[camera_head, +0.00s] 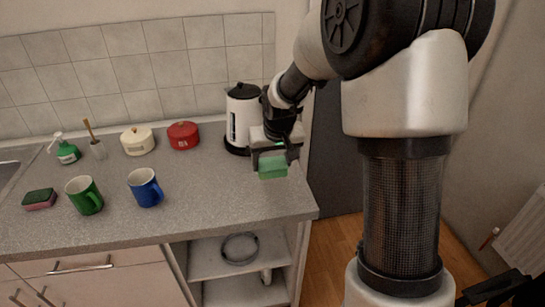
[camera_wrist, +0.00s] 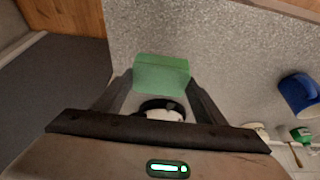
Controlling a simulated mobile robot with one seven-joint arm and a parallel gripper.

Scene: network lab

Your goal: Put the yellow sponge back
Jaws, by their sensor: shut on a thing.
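My gripper (camera_head: 274,160) is shut on a green sponge (camera_head: 273,168) above the right end of the grey counter. The sponge also shows between the two fingers in the wrist view (camera_wrist: 162,74). Only green faces of it show; I see no yellow on it. Whether it touches the counter, I cannot tell. Another sponge (camera_head: 39,199), dark green on top and pink below, lies at the left of the counter.
A black and white kettle (camera_head: 240,118) stands close left of my gripper. A blue mug (camera_head: 145,188), a green mug (camera_head: 84,195), red pot (camera_head: 183,136), cream pot (camera_head: 138,142), brush holder (camera_head: 98,149) and green soap bottle (camera_head: 67,152) stand further left. The counter's front right is clear.

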